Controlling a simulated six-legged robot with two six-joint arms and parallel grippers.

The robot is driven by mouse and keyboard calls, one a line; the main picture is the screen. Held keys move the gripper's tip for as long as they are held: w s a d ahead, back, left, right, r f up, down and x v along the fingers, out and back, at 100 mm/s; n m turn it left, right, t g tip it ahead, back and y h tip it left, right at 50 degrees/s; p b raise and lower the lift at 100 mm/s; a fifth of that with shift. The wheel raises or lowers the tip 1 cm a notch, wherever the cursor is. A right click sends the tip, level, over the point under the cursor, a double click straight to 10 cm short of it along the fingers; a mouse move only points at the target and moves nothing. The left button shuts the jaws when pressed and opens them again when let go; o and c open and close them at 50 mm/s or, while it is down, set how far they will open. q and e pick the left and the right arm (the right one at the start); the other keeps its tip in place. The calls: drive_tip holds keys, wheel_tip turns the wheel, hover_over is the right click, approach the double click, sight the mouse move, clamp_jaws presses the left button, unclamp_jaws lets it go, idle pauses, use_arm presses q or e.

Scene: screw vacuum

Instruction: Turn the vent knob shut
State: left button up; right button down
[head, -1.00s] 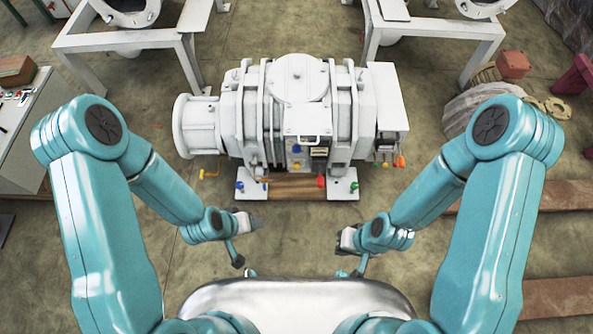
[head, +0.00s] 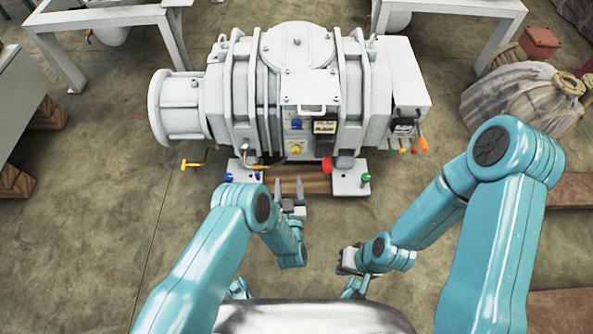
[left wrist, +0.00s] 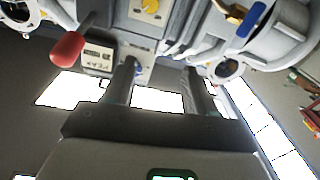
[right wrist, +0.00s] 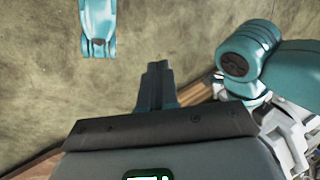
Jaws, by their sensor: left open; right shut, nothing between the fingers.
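The white vacuum pump (head: 300,90) stands ahead with several coloured knobs; no label shows which is the vent knob. A yellow knob (head: 296,149) and a blue one (head: 296,124) sit on its front panel. A red handle (head: 326,165) hangs to their right. My left gripper (head: 288,187) is open and empty, in front of and below the panel. My right gripper (head: 350,260) is shut and empty, away from the pump.
A yellow T-handle (head: 190,163) is at the pump's left, a green knob (head: 366,178) on its right foot. An orange handle (head: 423,145) is at the right. A wrapped bundle (head: 520,100) and white frames stand around.

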use_arm(q)
wheel_tip(320, 180, down, 4)
drive_tip(key=s+d+h+b, duration=0.1)
drive_tip(key=s+d, duration=0.1)
drive_tip(key=b, duration=0.7)
approach(297, 153)
drive_tip(key=shift+m, duration=0.3)
drive_tip(key=w, duration=0.8)
drive_tip(key=shift+w, duration=0.15)
drive_tip(key=shift+w+r, duration=0.1)
drive_tip(key=shift+w, duration=0.45)
use_arm(e)
wheel_tip(297, 153, down, 9)
drive_tip(key=w+d, duration=0.1)
drive_tip(key=w, duration=0.1)
drive_tip(key=shift+t, duration=0.4)
drive_tip(key=shift+d, duration=0.1)
use_arm(q)
clamp_jaws()
